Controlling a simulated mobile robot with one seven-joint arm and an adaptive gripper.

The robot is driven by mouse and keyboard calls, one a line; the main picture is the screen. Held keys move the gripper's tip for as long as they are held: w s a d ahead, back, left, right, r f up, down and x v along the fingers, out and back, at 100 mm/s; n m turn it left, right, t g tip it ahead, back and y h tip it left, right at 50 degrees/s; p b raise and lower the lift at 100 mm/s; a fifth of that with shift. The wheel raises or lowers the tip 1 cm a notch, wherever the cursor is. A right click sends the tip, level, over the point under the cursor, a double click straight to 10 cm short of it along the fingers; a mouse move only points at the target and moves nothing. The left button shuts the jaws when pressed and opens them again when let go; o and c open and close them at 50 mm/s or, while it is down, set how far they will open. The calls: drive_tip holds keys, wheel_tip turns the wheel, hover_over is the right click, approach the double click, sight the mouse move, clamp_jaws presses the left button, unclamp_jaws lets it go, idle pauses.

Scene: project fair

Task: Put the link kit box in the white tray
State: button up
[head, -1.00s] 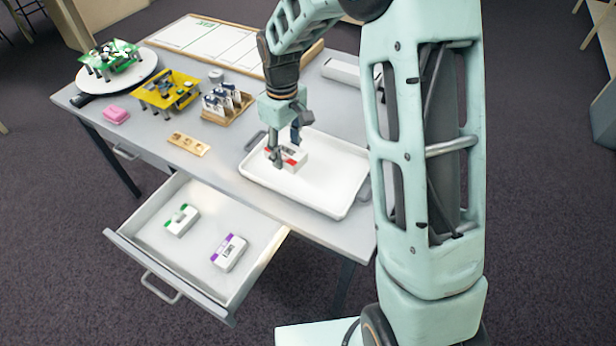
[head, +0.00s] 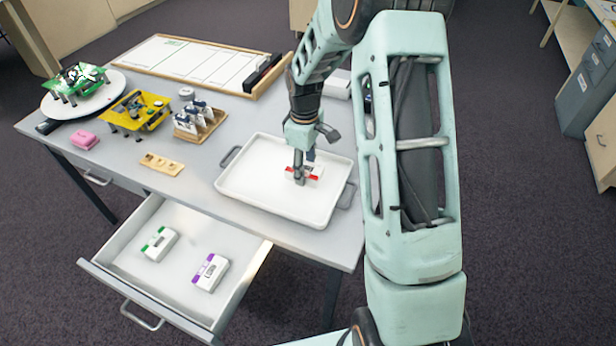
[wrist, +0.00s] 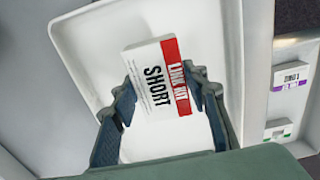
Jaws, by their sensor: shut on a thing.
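The link kit box (head: 315,171) is white with a red band. In the wrist view the box (wrist: 157,85) reads "LINK KIT" and "SHORT". My gripper (head: 304,168) is shut on it, with a dark finger on each side in the wrist view (wrist: 165,97). The white tray (head: 255,180) lies on the grey table, with a raised rim and dark handles. The box is within the tray's outline, toward its right side in the head view. I cannot tell whether it touches the tray floor. The tray also shows around the box in the wrist view (wrist: 90,50).
An open drawer (head: 185,290) below the table holds a green-banded box (head: 160,244) and a purple-banded box (head: 210,272). A wooden card holder (head: 200,125), yellow stand (head: 138,112) and pink block (head: 84,140) stand left of the tray. A whiteboard (head: 190,62) lies behind.

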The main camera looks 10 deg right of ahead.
sight(308, 178)
drive_tip(key=shift+d+f, duration=0.15)
drive_tip(key=shift+f, duration=0.1)
drive_tip(key=shift+w+d+f, duration=0.1)
drive_tip(key=shift+d+f, duration=0.05)
drive_tip(key=shift+f, duration=0.75)
drive_tip(key=shift+d+f, duration=0.15)
drive_tip(key=shift+f, duration=0.75)
drive_tip(key=shift+f, duration=0.1)
drive_tip(key=o, duration=1.2)
wheel_tip(308, 178, up, 12)
drive_tip(key=shift+r, duration=0.15)
